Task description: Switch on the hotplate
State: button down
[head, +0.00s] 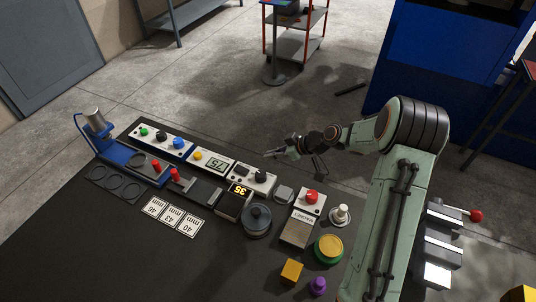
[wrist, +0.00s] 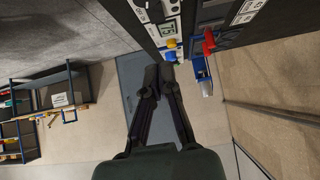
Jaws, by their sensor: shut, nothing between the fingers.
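My gripper (head: 270,154) is shut and empty. It is above the far edge of the bench, behind the control panels and apart from them. In the wrist view its fingertips (wrist: 159,72) are together near the blue and yellow knobs in the picture. A small unit with a lit orange display reading 35 (head: 237,191) stands beside a round black lidded piece (head: 257,218). Behind it is a pale panel with a black knob (head: 261,177). No label names the hotplate, so I cannot tell for certain which unit it is.
Panels with green, black and blue knobs (head: 162,135) and a 75 display (head: 215,163) stand left. A unit with a red button (head: 311,196), a green-yellow round piece (head: 328,247) and an orange block (head: 291,270) stand right. The front left bench top (head: 110,255) is clear.

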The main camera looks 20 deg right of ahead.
jog(key=shift+w+a+r+t+y, duration=0.25)
jog(key=shift+w+a+t+y, duration=0.1)
jog(key=shift+w, duration=0.15)
send_over(243, 169)
jog(key=f, duration=0.5)
jog(key=shift+s+d+f, duration=0.1)
jog(key=shift+s+f, duration=0.15)
jog(key=shift+f, duration=0.15)
jog(key=shift+w+f, duration=0.25)
jog(key=shift+f, duration=1)
jog(key=shift+w+a+f, duration=0.1)
jog(key=shift+a+f, duration=0.15)
jog(key=shift+f, duration=0.55)
